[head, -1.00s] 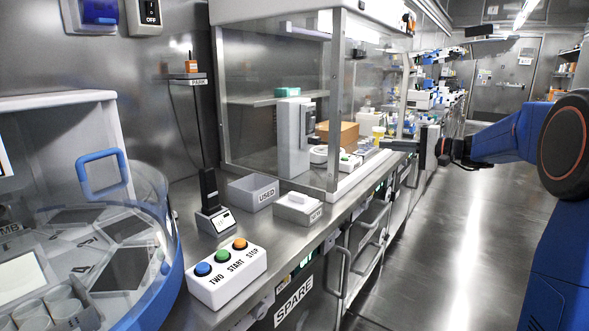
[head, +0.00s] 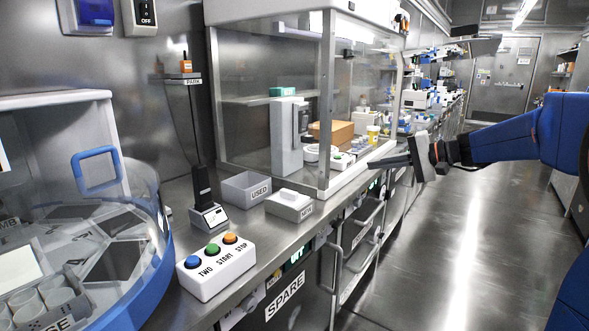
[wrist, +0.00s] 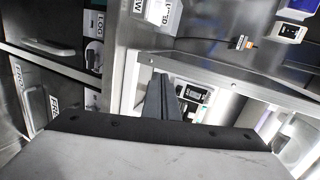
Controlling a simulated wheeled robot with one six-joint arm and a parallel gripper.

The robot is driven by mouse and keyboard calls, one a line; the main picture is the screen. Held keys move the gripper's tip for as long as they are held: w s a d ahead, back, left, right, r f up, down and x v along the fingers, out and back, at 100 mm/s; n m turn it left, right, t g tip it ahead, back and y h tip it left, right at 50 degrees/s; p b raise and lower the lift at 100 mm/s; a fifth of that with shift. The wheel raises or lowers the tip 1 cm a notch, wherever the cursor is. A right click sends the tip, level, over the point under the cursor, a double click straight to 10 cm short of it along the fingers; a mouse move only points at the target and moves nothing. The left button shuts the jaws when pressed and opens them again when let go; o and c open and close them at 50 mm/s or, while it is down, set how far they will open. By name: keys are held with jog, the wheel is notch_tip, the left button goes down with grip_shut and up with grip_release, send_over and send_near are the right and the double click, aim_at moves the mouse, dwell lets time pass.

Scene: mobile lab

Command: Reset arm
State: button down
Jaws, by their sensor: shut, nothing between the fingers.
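My arm reaches in from the right edge in the head view. My gripper (head: 388,162) is at its end, pointing left in front of the glass-fronted cabinet, above the front edge of the bench. Its dark fingers are together with nothing between them. In the wrist view the shut fingers (wrist: 162,100) stand in the middle of the picture, with the cabinet frame behind them. My gripper appears apart from the bench and cabinet.
The glass cabinet (head: 327,110) stands on the bench. Left of it are a USED bin (head: 250,190), a white box (head: 289,205) and a three-button box (head: 216,266). A round clear-lidded machine (head: 152,235) fills the left. The aisle floor (head: 470,245) is clear.

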jog(key=s+a+f+n+g+h, duration=0.1)
jog(key=s+a+f+g+h, duration=0.3)
jog(key=s, duration=0.7)
jog(key=s+f+n+t+h, duration=0.15)
jog(key=s+f, duration=0.35)
jog(key=s, duration=0.6)
jog(key=s+d+f+n+h, duration=0.1)
jog(key=s+d+f+h, duration=0.2)
jog(key=s, duration=0.6)
jog(key=s+d+f+n+h, duration=0.2)
jog(key=s+d+f, duration=0.3)
jog(key=s+f, duration=0.3)
jog(key=shift+s+d+h, duration=0.35)
jog(key=shift+s+h, duration=0.4)
jog(key=shift+s, duration=0.15)
